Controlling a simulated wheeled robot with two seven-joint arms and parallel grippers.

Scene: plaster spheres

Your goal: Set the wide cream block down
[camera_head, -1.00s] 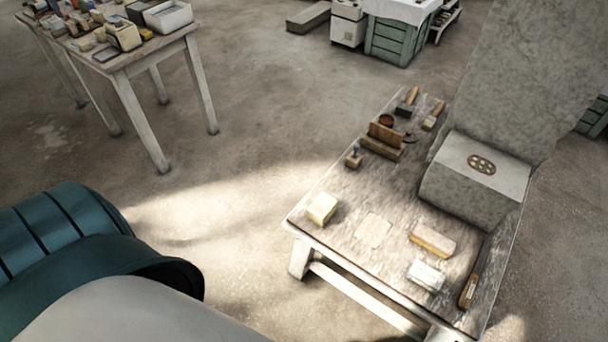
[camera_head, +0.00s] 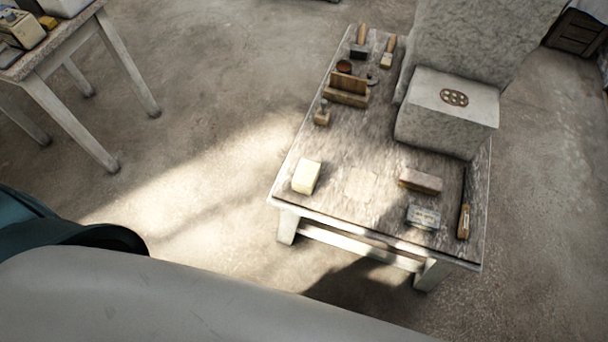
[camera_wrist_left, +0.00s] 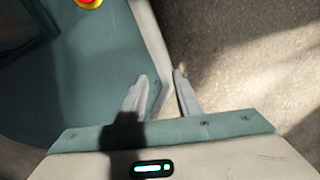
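A cream block (camera_head: 306,177) rests on the near left part of the low wooden table (camera_head: 335,213) in the head view, with nothing touching it. It fits the name wide cream block best, though I cannot be certain. My left gripper (camera_wrist_left: 160,75) shows in the left wrist view with its two fingers apart and nothing visible between them. It is over my own base, away from the table. The left gripper is not seen in the head view. My right gripper is in neither view.
A brownish block (camera_head: 420,180), a marked whitish block (camera_head: 423,217) and a wood-handled tool (camera_head: 464,221) are further right. A big stone block (camera_head: 447,118) and several tools occupy the back. Another table (camera_head: 62,45) stands far left.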

